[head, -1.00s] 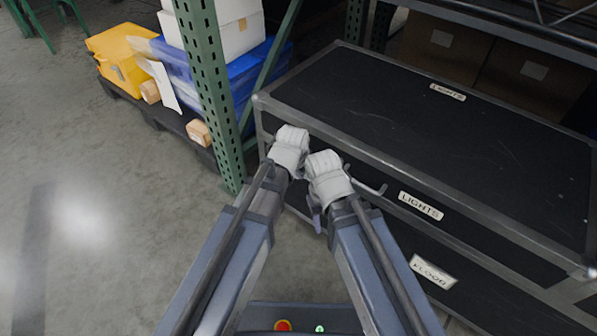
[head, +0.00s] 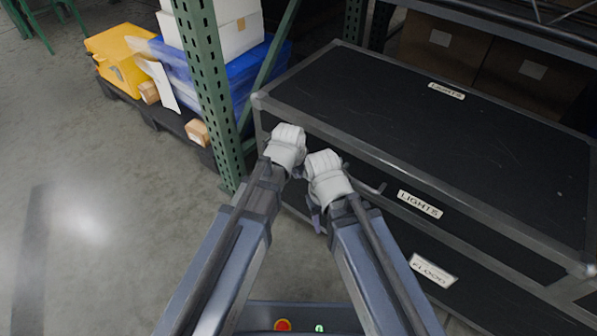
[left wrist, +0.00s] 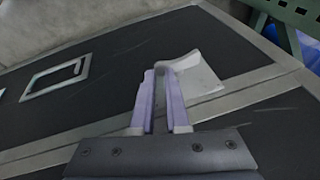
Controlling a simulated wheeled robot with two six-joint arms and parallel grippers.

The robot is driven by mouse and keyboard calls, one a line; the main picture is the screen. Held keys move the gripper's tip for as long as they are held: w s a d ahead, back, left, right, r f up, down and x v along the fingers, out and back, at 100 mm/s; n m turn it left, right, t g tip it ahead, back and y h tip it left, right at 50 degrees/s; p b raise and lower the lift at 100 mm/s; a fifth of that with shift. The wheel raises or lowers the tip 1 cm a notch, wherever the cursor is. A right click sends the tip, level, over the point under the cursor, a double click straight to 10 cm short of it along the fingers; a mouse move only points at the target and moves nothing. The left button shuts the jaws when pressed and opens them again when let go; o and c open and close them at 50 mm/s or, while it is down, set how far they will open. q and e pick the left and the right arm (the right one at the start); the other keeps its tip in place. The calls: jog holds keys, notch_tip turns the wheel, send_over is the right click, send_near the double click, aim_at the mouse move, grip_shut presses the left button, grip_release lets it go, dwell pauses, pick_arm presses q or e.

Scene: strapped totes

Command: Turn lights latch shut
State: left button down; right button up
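The lights case (head: 440,125) is a black case with metal edging and a LIGHTS label (head: 419,204) on its front. My left gripper (left wrist: 164,95) is at the left part of this front, and its white wrist housing hides the latch in the head view. In the left wrist view its two pale purple fingers are close together, with a thin raised part of the grey metal latch (left wrist: 203,78) between their tips. My right gripper (head: 316,220) hangs beside the left one, in front of the case. Its fingers are mostly hidden, so its opening is unclear.
A case labelled FLOOD (head: 433,271) is below the lights case. A green rack post (head: 208,85) stands close to the left of the cases. Blue (head: 245,85) and yellow (head: 120,58) bins lie beyond it. The floor at left is clear.

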pick_arm(q)
jog(key=shift+w+a+f, duration=0.15)
jog(key=shift+w+a, duration=0.05)
jog(key=shift+a, duration=0.25)
pick_arm(e)
jog(key=shift+f, duration=0.15)
